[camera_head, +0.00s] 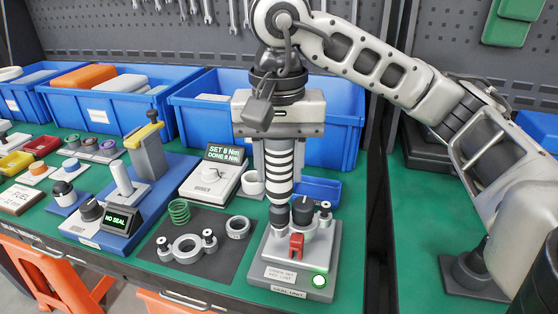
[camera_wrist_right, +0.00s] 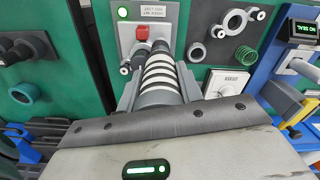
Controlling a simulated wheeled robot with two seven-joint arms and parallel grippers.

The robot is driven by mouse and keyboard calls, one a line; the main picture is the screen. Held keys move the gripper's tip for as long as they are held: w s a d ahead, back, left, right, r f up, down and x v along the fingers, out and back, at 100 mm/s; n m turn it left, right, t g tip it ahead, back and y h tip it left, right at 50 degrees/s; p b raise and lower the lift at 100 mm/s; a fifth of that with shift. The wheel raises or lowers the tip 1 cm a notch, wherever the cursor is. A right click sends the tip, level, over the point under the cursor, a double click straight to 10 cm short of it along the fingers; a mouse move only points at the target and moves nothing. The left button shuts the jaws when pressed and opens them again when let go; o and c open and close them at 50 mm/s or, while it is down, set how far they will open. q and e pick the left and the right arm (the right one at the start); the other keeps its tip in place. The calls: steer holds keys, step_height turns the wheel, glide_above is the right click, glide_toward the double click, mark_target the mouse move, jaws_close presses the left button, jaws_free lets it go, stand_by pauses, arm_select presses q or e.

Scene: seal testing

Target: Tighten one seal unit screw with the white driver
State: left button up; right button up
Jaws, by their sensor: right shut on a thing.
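My right gripper (camera_head: 278,152) is shut on the white driver (camera_head: 279,180), which has black bands and hangs upright, tip down, over the seal unit (camera_head: 285,275). In the right wrist view the driver (camera_wrist_right: 164,80) lies between my fingers (camera_wrist_right: 160,92), its far end at the seal unit (camera_wrist_right: 165,14). The driver's dark lower end is at the seal unit's left screw position; whether it touches the screw is hidden. The right screw (camera_head: 326,211) stands beside a dark knob. The unit has a red part (camera_head: 296,246) and a lit green lamp (camera_head: 319,281). My left gripper is out of view.
A display (camera_head: 226,153) reads "SET 8 Nm DONE 8 Nm" above a white dock (camera_head: 212,184). A dark mat (camera_head: 215,263) holds a grey flange (camera_head: 187,248), a ring (camera_head: 238,227) and a green spring (camera_head: 179,211). A blue tester showing "NO SEAL" (camera_head: 117,220) stands left. Blue bins (camera_head: 335,140) line the back.

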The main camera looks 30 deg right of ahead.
mark_target(279, 142)
steer(key=shift+r+p, duration=1.35)
steer(key=shift+r, duration=0.45)
steer(key=shift+r+p, duration=0.45)
steer(key=shift+r, duration=0.05)
